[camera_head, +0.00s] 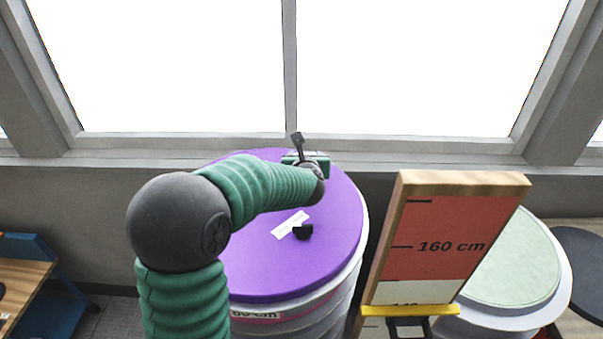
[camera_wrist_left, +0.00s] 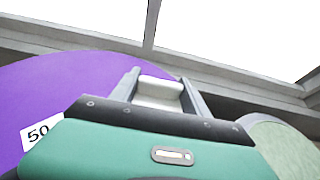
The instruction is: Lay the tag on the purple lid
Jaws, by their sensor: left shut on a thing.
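The purple lid (camera_head: 255,275) is round and covers a pale drum; it also shows at the left in the left wrist view (camera_wrist_left: 40,90). A white card (camera_head: 290,224) lies flat on it. In the left wrist view the card (camera_wrist_left: 40,131) reads "50", the rest cut off by my gripper. My left gripper (camera_head: 298,137) is over the far part of the lid. Its fingers are shut on a pale rounded thing (camera_wrist_left: 160,90). I cannot tell whether this or the card is the tag. My right gripper is not in view.
A small black object (camera_head: 302,231) is by the white card. A red height board (camera_head: 430,245) marked "160 cm" stands right of the drum. Further right is a pale green lid (camera_head: 510,255). Window frames (camera_head: 290,80) rise behind. A wooden table (camera_head: 22,280) is at the left.

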